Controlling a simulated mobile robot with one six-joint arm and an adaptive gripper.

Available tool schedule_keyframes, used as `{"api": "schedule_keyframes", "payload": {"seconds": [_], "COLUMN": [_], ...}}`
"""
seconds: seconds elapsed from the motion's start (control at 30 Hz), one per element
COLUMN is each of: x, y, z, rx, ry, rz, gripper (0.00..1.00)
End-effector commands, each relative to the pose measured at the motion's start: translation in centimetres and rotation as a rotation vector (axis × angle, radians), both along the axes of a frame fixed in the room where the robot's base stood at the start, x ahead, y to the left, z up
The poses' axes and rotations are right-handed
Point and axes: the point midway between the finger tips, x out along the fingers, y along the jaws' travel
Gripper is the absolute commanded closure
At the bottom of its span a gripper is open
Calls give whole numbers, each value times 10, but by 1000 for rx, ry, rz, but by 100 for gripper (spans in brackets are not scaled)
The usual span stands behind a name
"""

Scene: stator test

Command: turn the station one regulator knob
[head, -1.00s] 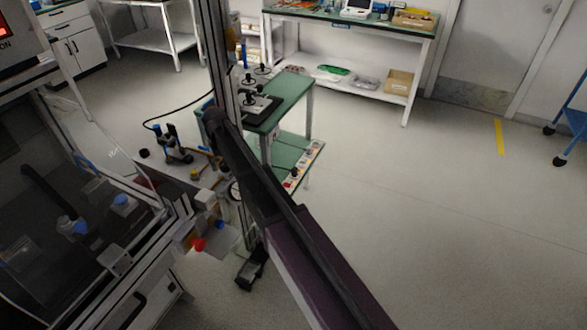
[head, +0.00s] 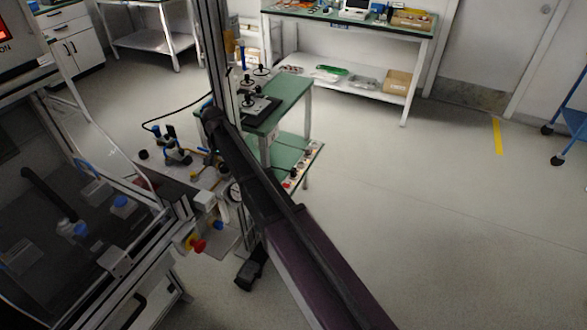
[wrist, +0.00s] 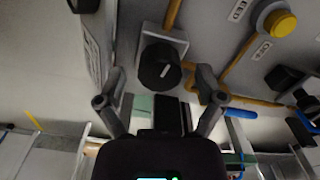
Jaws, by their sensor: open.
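In the wrist view, a round black knob (wrist: 158,68) with a short slanted white mark sits on a light grey square mount. My gripper (wrist: 161,76) is open, one finger on each side of the knob in the picture. The knob appears between and slightly beyond the fingertips, and I see no contact. I cannot tell the exact depth gap. In the head view, my dark arm reaches up and left across the station, and my gripper and the black knob cannot be made out there.
In the wrist view, a yellow button (wrist: 280,23) and orange tubing (wrist: 236,58) lie right of the knob. In the head view, a red button (head: 198,246) and a round gauge (head: 235,191) are on the station. A green-topped bench (head: 290,92) stands behind.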

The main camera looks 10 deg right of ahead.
Motion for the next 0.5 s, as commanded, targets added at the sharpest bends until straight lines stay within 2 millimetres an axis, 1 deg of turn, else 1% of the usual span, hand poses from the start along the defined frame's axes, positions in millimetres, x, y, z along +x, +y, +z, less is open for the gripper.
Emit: {"api": "schedule_keyframes", "payload": {"seconds": [0.03,0.5], "x": [0,0], "y": [0,0], "z": [10,50], "rx": [0,0], "ry": [0,0], "rz": [1,4], "gripper": [13,13]}}
